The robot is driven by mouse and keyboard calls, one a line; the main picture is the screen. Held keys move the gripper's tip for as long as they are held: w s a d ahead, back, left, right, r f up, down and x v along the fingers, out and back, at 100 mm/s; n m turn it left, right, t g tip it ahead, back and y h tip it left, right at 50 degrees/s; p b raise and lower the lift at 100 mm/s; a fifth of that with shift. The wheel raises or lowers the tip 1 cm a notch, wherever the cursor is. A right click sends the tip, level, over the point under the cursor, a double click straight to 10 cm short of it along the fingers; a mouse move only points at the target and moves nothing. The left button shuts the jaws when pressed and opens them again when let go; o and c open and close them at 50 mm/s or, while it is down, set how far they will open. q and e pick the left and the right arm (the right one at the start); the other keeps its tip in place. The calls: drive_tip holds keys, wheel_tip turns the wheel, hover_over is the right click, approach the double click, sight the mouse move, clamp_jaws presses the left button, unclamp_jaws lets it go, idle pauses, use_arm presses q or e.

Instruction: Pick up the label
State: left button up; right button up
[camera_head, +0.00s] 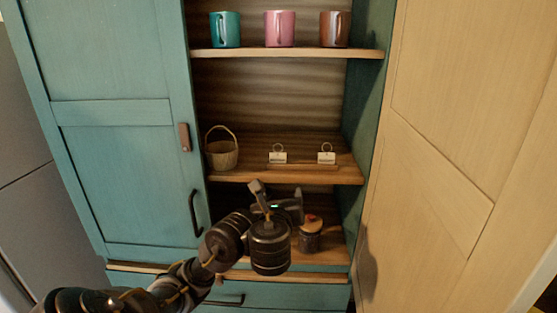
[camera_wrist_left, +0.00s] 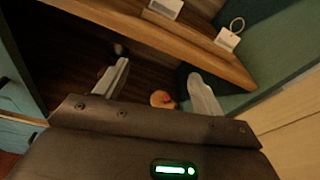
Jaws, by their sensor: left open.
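Two small white labels with ring tops stand on the middle shelf, a left label (camera_head: 278,157) and a right label (camera_head: 326,157). They also show at the top of the left wrist view, the left one (camera_wrist_left: 166,7) cut by the edge and the right one (camera_wrist_left: 228,40) whole. My left gripper (camera_head: 278,196) is open and empty, below and in front of the middle shelf's edge. Its two fingers (camera_wrist_left: 158,76) are spread in the left wrist view, apart from both labels. My right gripper is not in view.
A wicker basket (camera_head: 221,150) stands left of the labels on the middle shelf (camera_head: 265,176). A jar with a red-topped lid (camera_head: 311,236) stands on the lower shelf near my gripper. Three mugs (camera_head: 279,29) stand on the top shelf. A teal door (camera_head: 125,165) is at left.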

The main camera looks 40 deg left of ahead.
use_arm(q)
drive_tip(key=m+y, duration=0.2)
approach(278, 154)
drive_tip(key=shift+t, duration=0.4)
drive_tip(key=shift+f+x, duration=0.15)
drive_tip(key=shift+x, duration=2.05)
drive_tip(key=shift+f+x, duration=0.1)
drive_tip(key=shift+x, duration=2.1)
drive_tip(key=shift+s, duration=0.15)
drive_tip(key=c, duration=1.1)
